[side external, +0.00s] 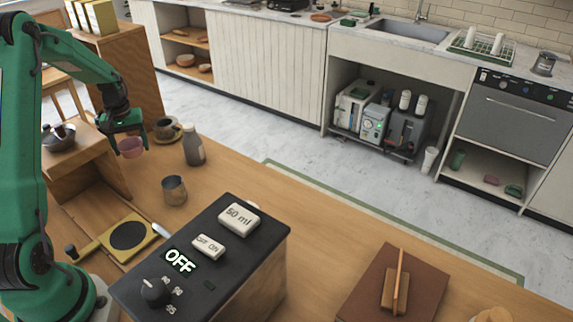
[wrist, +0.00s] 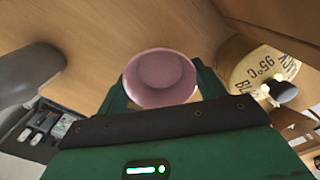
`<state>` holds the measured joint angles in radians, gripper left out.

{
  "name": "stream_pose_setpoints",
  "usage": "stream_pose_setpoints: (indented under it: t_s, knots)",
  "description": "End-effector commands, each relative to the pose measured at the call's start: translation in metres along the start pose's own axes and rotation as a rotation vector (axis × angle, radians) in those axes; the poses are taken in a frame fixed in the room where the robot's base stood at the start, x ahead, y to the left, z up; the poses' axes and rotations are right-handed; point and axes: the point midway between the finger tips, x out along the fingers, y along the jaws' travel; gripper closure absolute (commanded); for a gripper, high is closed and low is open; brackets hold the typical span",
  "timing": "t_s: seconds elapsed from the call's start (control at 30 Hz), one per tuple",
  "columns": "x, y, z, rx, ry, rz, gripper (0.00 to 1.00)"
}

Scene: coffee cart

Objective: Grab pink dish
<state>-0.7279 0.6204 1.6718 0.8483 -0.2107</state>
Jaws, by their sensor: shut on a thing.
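The pink dish (side external: 131,149) is a small round bowl at the left of the side external view, just below my gripper (side external: 128,127). In the wrist view the pink dish (wrist: 160,82) sits between the two green fingers of my gripper (wrist: 160,90), its open round mouth facing the camera. My gripper is shut on it, with a finger at either side. I cannot tell how far the dish is from the wood below it.
A cup on a saucer (side external: 167,128), a grey bottle (side external: 193,146) and a metal cup (side external: 174,190) stand right of the dish. A lidded pot (side external: 58,137) stands to its left. A black control box (side external: 215,250) fills the front middle.

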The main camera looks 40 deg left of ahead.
Motion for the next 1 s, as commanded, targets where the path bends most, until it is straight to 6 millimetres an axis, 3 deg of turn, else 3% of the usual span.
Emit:
stream_pose_setpoints:
  t_s: [0.53,1.0]
  knots:
    - [-0.055,0.068,0.063,0.004,0.001,0.001,0.54]
    - [-0.070,0.086,0.080,0.000,-0.001,0.000,0.54]
